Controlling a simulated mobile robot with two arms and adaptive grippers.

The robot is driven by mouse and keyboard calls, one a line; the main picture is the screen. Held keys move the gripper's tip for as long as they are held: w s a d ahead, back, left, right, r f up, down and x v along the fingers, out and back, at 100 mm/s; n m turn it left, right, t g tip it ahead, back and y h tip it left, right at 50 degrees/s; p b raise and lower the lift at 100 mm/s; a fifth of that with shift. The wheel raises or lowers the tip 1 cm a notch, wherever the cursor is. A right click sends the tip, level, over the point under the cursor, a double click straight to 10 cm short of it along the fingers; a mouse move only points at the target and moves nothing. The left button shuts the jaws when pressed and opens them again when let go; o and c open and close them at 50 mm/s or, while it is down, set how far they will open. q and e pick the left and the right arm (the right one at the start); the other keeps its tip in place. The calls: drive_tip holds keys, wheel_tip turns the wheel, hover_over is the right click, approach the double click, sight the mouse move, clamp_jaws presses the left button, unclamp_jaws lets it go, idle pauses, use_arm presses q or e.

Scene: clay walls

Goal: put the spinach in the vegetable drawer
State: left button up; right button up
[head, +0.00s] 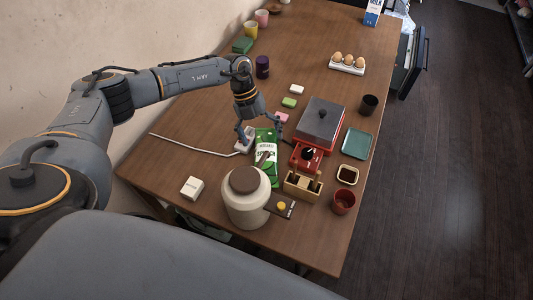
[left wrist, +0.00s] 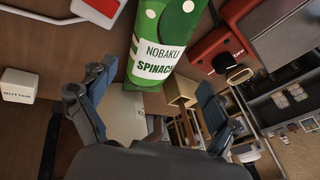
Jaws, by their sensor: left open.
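The spinach (head: 267,143) is a green bag with a white label, on the wooden table behind a white crock. In the left wrist view the spinach bag (left wrist: 160,42) lies ahead of my open left gripper (left wrist: 150,92), its label facing the camera. In the head view my left gripper (head: 262,136) is low over the table, with its fingers spread around the bag's far end. Whether a finger touches the bag is unclear. My right gripper is not in view. I cannot identify the vegetable drawer; a dark open panel (head: 411,62) with a handle stands beyond the table's right edge.
The lidded crock (head: 246,206) and wooden holder (head: 303,187) crowd the bag's near side. A red appliance (head: 307,156) stands close right. Butter (head: 192,188) and an egg tray (head: 347,66) stand apart. Dark floor lies clear at right.

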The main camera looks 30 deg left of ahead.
sight(263, 148)
use_arm(q)
drive_tip(key=x, duration=0.1)
drive_tip(key=p+x, duration=0.1)
drive_tip(key=x, duration=0.1)
drive_tip(key=a+x, duration=0.1)
drive_tip(key=x, duration=0.1)
drive_tip(key=shift+d+f, duration=0.2)
drive_tip(key=shift+f, duration=0.2)
drive_tip(key=c, duration=1.4)
drive_tip(key=shift+c, duration=0.2)
drive_tip(key=shift+a+r, duration=0.1)
